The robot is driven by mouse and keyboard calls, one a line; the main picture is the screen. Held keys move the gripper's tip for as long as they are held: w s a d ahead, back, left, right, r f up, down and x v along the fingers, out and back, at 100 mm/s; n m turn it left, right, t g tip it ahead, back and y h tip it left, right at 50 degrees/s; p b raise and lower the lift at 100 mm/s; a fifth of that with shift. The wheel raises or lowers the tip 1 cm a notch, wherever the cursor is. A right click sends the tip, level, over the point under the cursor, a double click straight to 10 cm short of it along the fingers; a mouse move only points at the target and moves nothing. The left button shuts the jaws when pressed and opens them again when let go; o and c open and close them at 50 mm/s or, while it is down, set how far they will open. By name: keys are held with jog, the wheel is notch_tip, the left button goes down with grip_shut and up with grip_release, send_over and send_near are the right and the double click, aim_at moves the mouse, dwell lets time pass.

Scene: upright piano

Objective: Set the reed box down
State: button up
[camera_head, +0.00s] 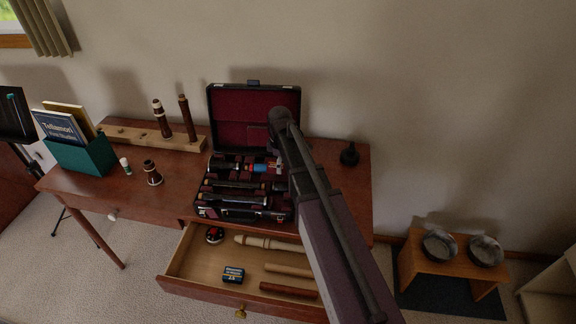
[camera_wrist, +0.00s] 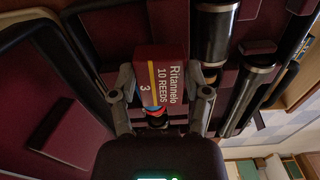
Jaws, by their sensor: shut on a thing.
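The reed box (camera_wrist: 160,78) is red with a yellow stripe and the words "10 REEDS". In the wrist view it sits between the two fingers of my gripper (camera_wrist: 164,92), which is shut on it. The open instrument case (camera_head: 247,216) lies on the desk with its dark red lid lining raised at the back. In the head view my gripper (camera_head: 274,163) is low over the back right part of the case, largely hidden by my arm. A red and blue patch shows beside it. I cannot tell whether the box touches the case floor.
Dark instrument joints (camera_wrist: 215,38) lie in the case close beside the gripper. The drawer (camera_head: 176,273) below stands open with several things inside.

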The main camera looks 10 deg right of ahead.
jog(key=shift+w+d+f, duration=0.2)
jog(key=shift+w+d, duration=1.05)
jog(key=shift+w, duration=0.05)
jog(key=shift+w+d, duration=0.35)
jog(key=shift+w, duration=0.05)
jog(key=shift+w+d+f+b, duration=0.1)
jog(key=shift+d+f+b, duration=0.05)
jog(key=shift+f+b, duration=0.2)
notch_tip(320, 180, down, 3)
jog(key=b, duration=0.3)
jog(key=shift+f, duration=0.1)
jog(key=o, duration=1)
